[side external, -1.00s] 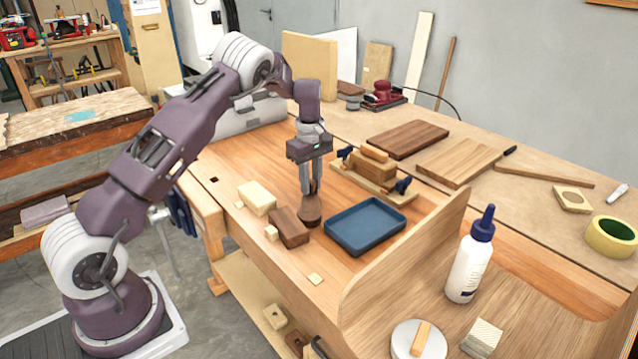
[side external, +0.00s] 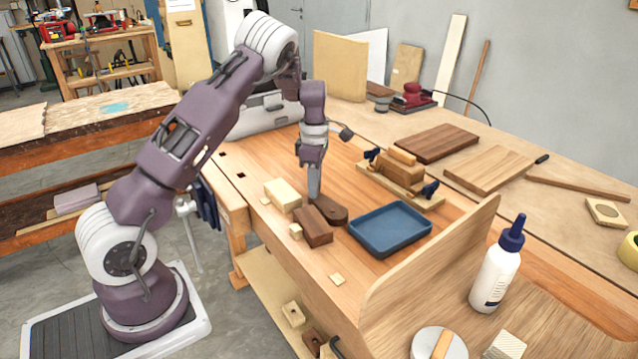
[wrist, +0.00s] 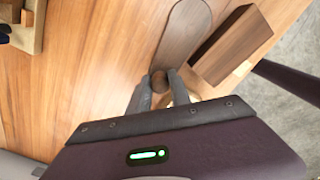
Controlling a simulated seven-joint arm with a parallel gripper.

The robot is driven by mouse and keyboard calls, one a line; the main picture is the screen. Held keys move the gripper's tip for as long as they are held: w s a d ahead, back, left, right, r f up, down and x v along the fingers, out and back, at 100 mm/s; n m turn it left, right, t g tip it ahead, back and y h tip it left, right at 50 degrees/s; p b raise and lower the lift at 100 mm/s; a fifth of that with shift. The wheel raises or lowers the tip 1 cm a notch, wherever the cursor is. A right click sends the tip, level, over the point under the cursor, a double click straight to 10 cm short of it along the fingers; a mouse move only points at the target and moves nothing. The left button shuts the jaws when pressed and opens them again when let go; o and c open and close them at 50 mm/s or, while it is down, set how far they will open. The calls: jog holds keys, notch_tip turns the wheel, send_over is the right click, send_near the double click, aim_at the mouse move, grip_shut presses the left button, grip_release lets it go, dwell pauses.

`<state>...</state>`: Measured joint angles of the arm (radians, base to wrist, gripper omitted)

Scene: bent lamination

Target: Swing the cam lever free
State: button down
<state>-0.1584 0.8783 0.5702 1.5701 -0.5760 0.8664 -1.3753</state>
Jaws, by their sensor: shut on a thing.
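The cam lever appears to be the dark brown paddle-shaped piece (side external: 334,212) lying on the bench. My gripper (side external: 314,197) points down at its left end. In the wrist view the lever (wrist: 186,30) has a broad rounded end at the top. A round brown peg (wrist: 160,76) sits at its other end. My gripper (wrist: 160,86) is shut around this peg, one finger on each side. A dark wooden block (side external: 316,226) lies close beside the lever. In the wrist view a wedge-shaped gap shows between the lever and this block (wrist: 232,46). The lever's underside is hidden.
A pale block (side external: 283,195) and small offcuts lie left of the lever. A blue tray (side external: 408,220) is close on its right. A clamping fixture with blue knobs (side external: 430,189) stands behind the tray. Bare bench shows behind my gripper.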

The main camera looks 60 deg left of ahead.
jog(key=shift+s+n, duration=0.2)
jog(key=shift+n, duration=0.1)
dwell(0.4)
jog(key=c, duration=1.2)
grip_release()
jog(key=shift+r, duration=0.1)
notch_tip(320, 180, up, 7)
jog(key=shift+f, duration=0.1)
